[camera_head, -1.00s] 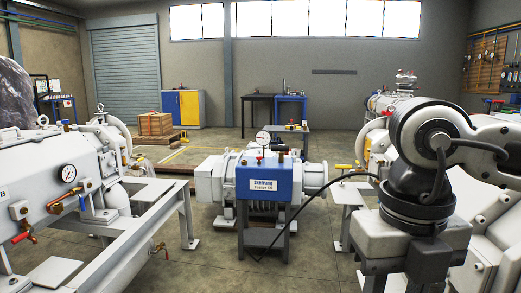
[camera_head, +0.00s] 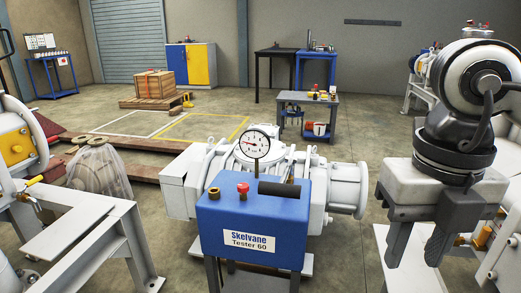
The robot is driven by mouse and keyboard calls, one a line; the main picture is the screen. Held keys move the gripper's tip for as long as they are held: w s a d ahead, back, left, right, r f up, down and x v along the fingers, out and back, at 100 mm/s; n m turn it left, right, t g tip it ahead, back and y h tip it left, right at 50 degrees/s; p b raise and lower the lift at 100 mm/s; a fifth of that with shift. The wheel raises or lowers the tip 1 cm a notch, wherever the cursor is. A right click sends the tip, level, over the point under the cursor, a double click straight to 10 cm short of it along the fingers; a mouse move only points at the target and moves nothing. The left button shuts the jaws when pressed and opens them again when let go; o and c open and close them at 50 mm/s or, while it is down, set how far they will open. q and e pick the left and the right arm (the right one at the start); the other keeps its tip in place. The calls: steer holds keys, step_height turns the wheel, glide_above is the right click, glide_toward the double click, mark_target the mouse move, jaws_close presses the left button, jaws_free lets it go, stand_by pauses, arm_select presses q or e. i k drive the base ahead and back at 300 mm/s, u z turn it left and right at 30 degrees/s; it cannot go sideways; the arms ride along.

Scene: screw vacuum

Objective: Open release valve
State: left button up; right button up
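A blue tester box (camera_head: 250,218) labelled "Skelvane Tester 60" stands on legs in the middle foreground. On its top are a round dial gauge (camera_head: 255,144), a red knob (camera_head: 243,188), a brass fitting (camera_head: 214,193) and a black cylindrical part (camera_head: 279,188). I cannot tell which part is the release valve; no label names it. My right gripper (camera_head: 416,262) hangs fingers-down to the right of the tester, apart from it. Its dark fingers are spread with nothing between them. My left gripper is not in view.
A white pump (camera_head: 345,190) lies right behind the tester. A white frame (camera_head: 60,235) stands at left, with white machinery under my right arm. A small table (camera_head: 325,98), a pallet with a wooden crate (camera_head: 165,92) and a yellow-blue cabinet (camera_head: 192,65) stand farther back.

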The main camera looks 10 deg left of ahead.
mark_target(243, 188)
steer(key=i, duration=0.75)
steer(key=u, duration=1.15)
steer(key=i, duration=0.5)
